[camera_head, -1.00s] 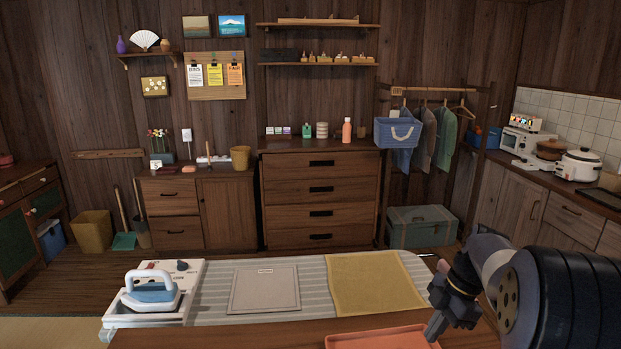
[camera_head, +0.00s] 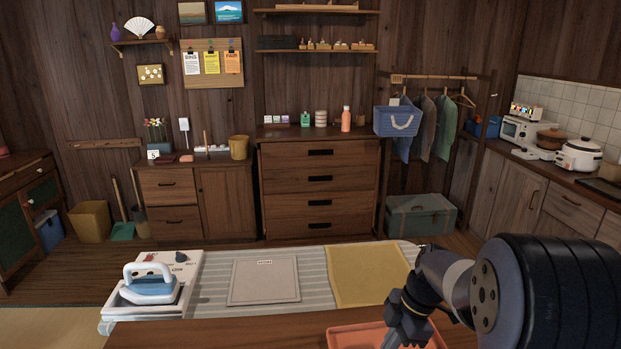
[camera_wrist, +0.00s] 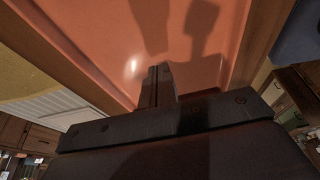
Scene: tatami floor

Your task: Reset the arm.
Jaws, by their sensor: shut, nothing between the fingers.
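My arm reaches in from the right in the head view, with my gripper (camera_head: 393,341) low over an orange tray (camera_head: 345,336) at the bottom edge. In the wrist view my gripper (camera_wrist: 158,72) has its fingers together with nothing between them. The orange tray (camera_wrist: 95,35) fills much of that view, and the arm's shadow falls on it. I cannot tell whether the fingertips touch the tray. Part of the tray is hidden behind my gripper and cut off by the frame.
An ironing board (camera_head: 213,290) bears a white-and-blue iron (camera_head: 150,288) on its stand, a grey folded cloth (camera_head: 263,281) and a yellow cloth (camera_head: 368,274). A wooden surface (camera_head: 240,334) in front is bare left of the tray. A drawer chest (camera_head: 318,188) stands behind.

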